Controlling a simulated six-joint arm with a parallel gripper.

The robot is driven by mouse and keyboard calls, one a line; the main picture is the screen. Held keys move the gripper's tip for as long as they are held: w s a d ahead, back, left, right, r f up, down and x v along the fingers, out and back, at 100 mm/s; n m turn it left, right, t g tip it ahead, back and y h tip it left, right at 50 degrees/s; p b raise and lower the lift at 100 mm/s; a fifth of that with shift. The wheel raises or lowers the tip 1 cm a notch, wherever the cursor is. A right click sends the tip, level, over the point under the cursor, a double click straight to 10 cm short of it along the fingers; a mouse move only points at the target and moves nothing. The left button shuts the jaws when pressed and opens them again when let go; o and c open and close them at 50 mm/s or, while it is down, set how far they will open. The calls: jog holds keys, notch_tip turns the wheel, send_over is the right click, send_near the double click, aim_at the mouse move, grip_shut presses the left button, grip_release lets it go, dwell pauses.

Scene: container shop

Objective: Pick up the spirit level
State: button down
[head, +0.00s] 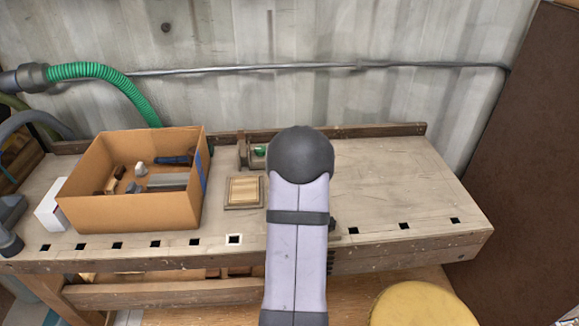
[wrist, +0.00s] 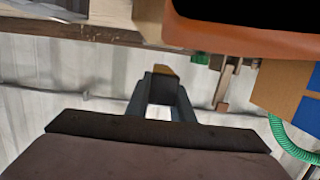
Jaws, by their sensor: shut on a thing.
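My gripper (wrist: 162,78) shows in the wrist view with its dark fingers shut on an orange-ended thing (wrist: 165,70). Only a small part of this thing shows between and beyond the fingertips, so I cannot tell whether it is the spirit level. In the head view my arm hides the gripper and whatever it holds. A grey bar (head: 168,181) lies in the cardboard box (head: 125,212); I cannot tell what it is.
The box holds several tools and stands on the workbench (head: 390,190), left of a small wooden frame (head: 243,192). A large orange-rimmed dark shape (wrist: 235,38) fills the wrist view's top right. The bench's right side is clear. A green hose (head: 110,80) hangs behind the box.

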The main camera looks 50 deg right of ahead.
notch_tip(320, 180, up, 7)
jog(key=shift+f, duration=0.15)
